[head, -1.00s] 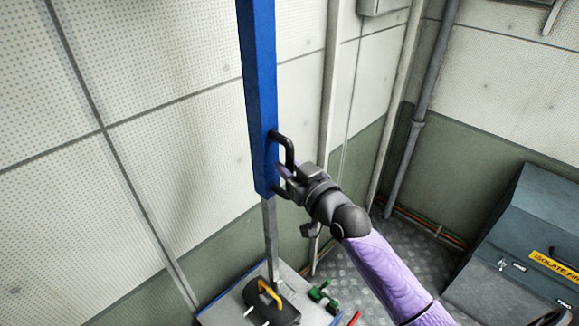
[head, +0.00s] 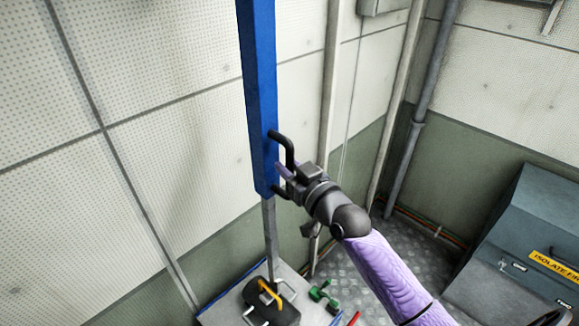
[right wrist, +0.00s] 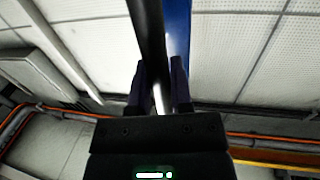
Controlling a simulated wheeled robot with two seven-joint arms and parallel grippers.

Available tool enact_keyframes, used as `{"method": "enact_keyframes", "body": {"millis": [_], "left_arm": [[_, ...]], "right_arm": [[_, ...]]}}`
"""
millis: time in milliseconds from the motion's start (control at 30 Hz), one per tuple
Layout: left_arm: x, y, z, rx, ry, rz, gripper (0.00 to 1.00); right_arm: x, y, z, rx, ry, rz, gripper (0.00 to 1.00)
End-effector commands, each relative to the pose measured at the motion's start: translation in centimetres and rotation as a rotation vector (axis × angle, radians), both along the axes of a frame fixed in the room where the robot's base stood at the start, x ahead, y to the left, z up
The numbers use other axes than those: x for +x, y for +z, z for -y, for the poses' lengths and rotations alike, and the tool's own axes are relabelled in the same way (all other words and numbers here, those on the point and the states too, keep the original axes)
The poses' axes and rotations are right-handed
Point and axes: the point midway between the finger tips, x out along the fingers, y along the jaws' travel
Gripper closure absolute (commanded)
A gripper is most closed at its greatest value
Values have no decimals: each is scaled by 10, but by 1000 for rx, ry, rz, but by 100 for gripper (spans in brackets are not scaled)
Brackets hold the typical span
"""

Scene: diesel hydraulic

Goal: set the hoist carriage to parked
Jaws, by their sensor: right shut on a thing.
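The hoist carriage appears as a tall blue upright beam (head: 262,95) with a black bar handle (head: 288,148) on its right side, around a grey post (head: 269,235) that shows below it. My right gripper (head: 283,174) is at the lower part of the handle, close to the blue beam. In the right wrist view the black handle (right wrist: 148,45) runs between the two fingers of my right gripper (right wrist: 160,85), which is shut on it. The blue beam (right wrist: 177,35) stands just behind. My left gripper is not in view.
A blue-grey cabinet (head: 530,225) with a yellow label stands at the right. Pipes (head: 405,165) run up the wall corner.

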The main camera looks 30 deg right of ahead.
Motion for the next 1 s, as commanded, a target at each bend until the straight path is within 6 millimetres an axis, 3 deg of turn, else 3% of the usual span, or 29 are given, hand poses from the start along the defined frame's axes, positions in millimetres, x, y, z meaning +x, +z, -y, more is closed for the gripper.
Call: {"method": "enact_keyframes", "body": {"millis": [233,500,600,967,1000], "left_arm": [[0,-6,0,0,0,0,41],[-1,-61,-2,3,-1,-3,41],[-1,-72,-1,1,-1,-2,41],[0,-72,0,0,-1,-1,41],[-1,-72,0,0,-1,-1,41]], "right_arm": [[2,-2,5,-3,0,1,100],[22,-9,59,-9,0,6,100],[26,-6,73,-6,-2,4,100],[27,1,79,0,-5,0,100],[27,1,79,-1,-5,1,70]]}}
